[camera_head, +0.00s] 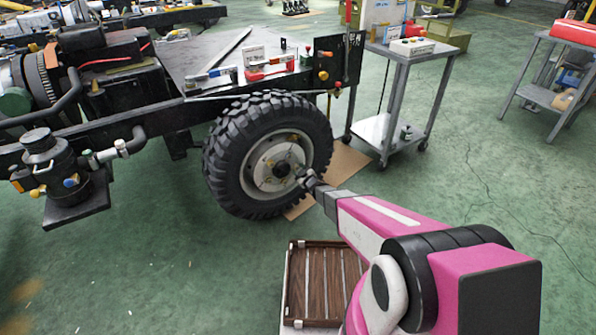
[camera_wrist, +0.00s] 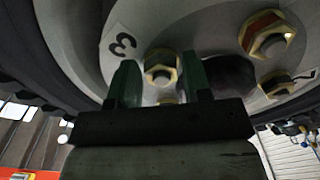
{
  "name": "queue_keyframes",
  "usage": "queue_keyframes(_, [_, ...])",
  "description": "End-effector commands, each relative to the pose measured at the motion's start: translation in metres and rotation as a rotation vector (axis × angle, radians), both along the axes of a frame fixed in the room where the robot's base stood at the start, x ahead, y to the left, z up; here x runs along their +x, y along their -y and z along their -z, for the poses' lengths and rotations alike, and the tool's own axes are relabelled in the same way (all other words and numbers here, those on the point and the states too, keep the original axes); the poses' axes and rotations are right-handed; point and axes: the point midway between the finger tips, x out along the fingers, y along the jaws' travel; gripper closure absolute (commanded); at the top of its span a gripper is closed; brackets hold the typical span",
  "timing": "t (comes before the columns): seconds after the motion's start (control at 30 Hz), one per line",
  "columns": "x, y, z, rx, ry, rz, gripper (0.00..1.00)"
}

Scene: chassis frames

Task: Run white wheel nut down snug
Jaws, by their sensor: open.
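The truck wheel (camera_head: 247,165) has a black tyre and a pale hub, with my arm reaching to it from the right. In the wrist view, my gripper (camera_wrist: 161,82) is open. Its two green fingers stand on either side of a metal wheel nut (camera_wrist: 161,64) with a pale yellowish base, beside a printed "3". Contact between fingers and nut cannot be told. A second nut (camera_wrist: 268,40) with a red mark is at upper right, and a third nut (camera_wrist: 277,84) sits below it. Which nut is the white one is not clear.
A wooden slatted tray (camera_head: 326,285) lies below the wheel near my arm. A grey trolley (camera_head: 400,95) stands behind the wheel at right. The truck chassis (camera_head: 100,135) fills the left. Green floor (camera_head: 490,180) is open at right.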

Motion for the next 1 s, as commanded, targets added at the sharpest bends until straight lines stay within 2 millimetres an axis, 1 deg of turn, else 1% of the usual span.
queue_keyframes(0.03, [0.0041,-0.0025,0.0007,0.000,0.000,0.000,0.55])
queue_keyframes(0.1, [0.0057,-0.0038,0.0004,-0.001,-0.001,0.000,0.55])
queue_keyframes(0.33, [0.0056,-0.0040,-0.0002,-0.001,-0.001,0.000,0.55])
queue_keyframes(0.37, [0.0055,-0.0041,-0.0002,-0.001,-0.001,0.000,0.65])
queue_keyframes(0.4, [0.0055,-0.0040,-0.0001,-0.001,-0.001,0.000,0.78])
queue_keyframes(0.43, [0.0055,-0.0040,-0.0001,-0.001,-0.001,0.000,0.88])
queue_keyframes(0.47, [0.0055,-0.0041,-0.0002,-0.001,-0.001,0.000,0.90])
queue_keyframes(0.67, [0.0052,-0.0043,-0.0002,0.020,-0.014,0.000,0.90])
queue_keyframes(0.77, [0.0049,-0.0048,0.0002,0.076,-0.052,0.001,0.90])
queue_keyframes(1.0, [0.0037,-0.0063,0.0005,0.279,-0.189,0.006,0.90])
